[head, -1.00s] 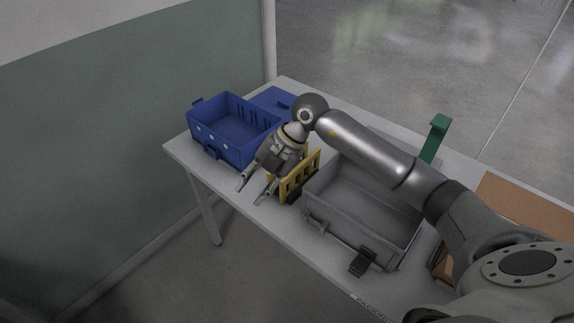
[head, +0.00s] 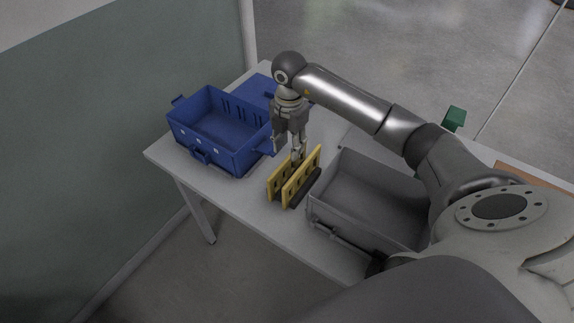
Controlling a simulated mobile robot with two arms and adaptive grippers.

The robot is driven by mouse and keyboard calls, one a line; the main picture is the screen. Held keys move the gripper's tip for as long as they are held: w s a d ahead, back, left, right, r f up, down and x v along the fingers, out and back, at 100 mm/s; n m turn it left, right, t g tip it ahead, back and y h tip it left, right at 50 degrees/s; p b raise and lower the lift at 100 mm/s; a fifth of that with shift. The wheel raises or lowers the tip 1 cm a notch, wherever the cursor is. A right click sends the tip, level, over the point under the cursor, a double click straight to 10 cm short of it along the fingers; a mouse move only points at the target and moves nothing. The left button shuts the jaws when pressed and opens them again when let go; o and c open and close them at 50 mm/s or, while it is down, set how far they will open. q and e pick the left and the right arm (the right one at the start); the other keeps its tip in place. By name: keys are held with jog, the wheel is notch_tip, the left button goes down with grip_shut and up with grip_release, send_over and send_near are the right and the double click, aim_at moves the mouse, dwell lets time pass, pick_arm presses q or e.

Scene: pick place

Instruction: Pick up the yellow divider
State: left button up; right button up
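Two yellow divider panels (head: 302,180) stand upright side by side in a dark holder (head: 311,190) on the table, between a blue crate and a grey crate. My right gripper (head: 288,153) points down just above the far end of the panels. Its two fingers look apart, with nothing seen held between them. The fingertips overlap the panels' top edge in the picture, so I cannot tell whether they touch. My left gripper is not in view.
The blue crate (head: 190,143) is left of the panels, with a blue piece (head: 258,90) behind it. The grey crate (head: 333,222) is close on the right. A green object (head: 454,118) stands at the back right. The light table (head: 245,198) is bare in front.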

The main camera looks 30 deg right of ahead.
aim_at(288, 157)
jog(key=shift+f, duration=0.4)
jog(key=shift+w+f, duration=0.1)
jog(key=shift+f, duration=0.2)
notch_tip(288, 157, down, 5)
jog(key=shift+w+r+p, duration=0.1)
jog(key=shift+p, duration=0.8)
jog(key=shift+c, duration=0.9)
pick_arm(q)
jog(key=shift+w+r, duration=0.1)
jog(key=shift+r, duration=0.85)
pick_arm(e)
grip_shut()
